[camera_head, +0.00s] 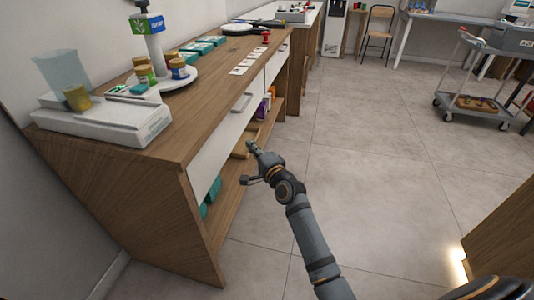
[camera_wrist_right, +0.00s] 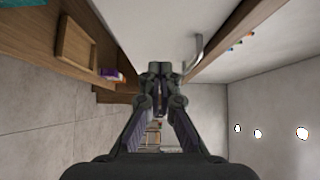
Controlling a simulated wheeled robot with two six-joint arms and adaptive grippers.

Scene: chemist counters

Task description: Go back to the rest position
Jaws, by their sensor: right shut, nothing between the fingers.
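My right gripper (camera_head: 252,149) is in front of the counter's white drawer front, above the floor. In the right wrist view my right gripper (camera_wrist_right: 160,112) has its fingers together with nothing between them. The wooden counter (camera_head: 187,190) stands to the left of it, with a white drawer (camera_head: 219,138) and open shelves below. My left gripper does not show in either view.
On the counter are a white scale (camera_head: 100,128), a round plate (camera_head: 182,82) with small jars, and cards (camera_head: 248,63). A wooden tray (camera_wrist_right: 76,45) sits on the lower shelf. A grey cart (camera_head: 482,85) stands at the right. The middle floor is clear.

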